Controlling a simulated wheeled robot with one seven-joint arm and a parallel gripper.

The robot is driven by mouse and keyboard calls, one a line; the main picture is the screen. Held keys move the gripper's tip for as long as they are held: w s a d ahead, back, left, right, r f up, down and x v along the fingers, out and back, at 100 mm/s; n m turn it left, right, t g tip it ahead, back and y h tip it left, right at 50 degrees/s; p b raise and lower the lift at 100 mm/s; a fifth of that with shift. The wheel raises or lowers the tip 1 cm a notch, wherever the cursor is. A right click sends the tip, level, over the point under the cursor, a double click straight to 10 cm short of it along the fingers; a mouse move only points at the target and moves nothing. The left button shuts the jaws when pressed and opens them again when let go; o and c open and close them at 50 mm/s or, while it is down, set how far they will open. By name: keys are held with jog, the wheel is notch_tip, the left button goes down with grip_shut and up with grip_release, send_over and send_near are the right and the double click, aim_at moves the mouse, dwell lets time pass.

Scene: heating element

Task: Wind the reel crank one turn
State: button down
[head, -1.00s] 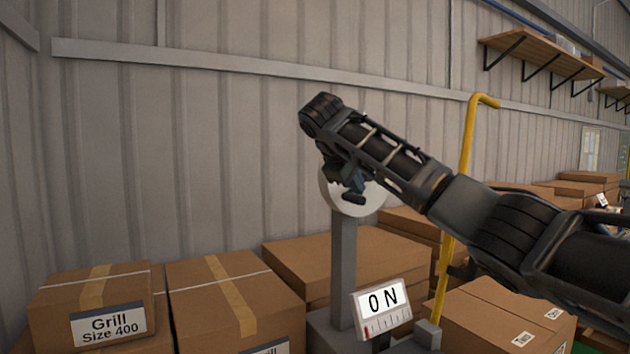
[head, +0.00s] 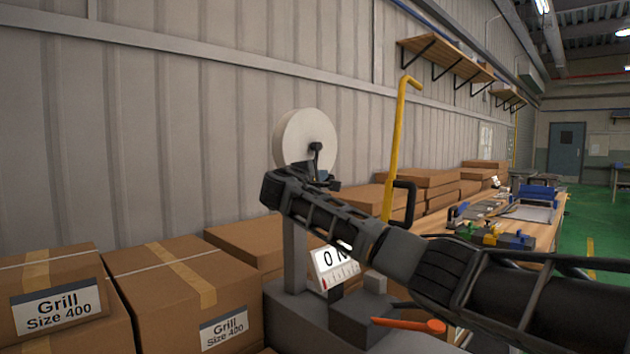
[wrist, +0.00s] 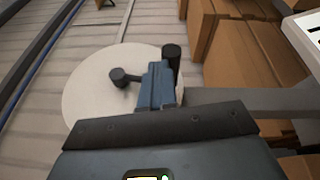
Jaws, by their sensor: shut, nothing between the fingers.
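The white reel disc (head: 300,133) stands on a grey post, with a dark crank (head: 316,158) on its face. My gripper (head: 328,180) is at the lower end of the crank, in front of the reel's lower edge. In the wrist view the blue-grey fingers (wrist: 158,85) are shut together and empty. The crank's round hub (wrist: 118,77) lies left of them, and an upright dark handle (wrist: 172,58) stands just right of the fingertips. The fingers hide part of the crank arm between; I cannot tell whether they touch the handle.
A white display (head: 334,268) reading "0 N" sits below the reel, partly behind my arm. A yellow hooked pole (head: 400,140) rises to the right. Boxes (head: 70,290) crowd the left and back. An orange lever (head: 410,325) is at the front; a workbench (head: 545,232) stands right.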

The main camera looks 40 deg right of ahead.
jog(key=shift+d+f+b, duration=0.4)
jog(key=shift+d, duration=0.25)
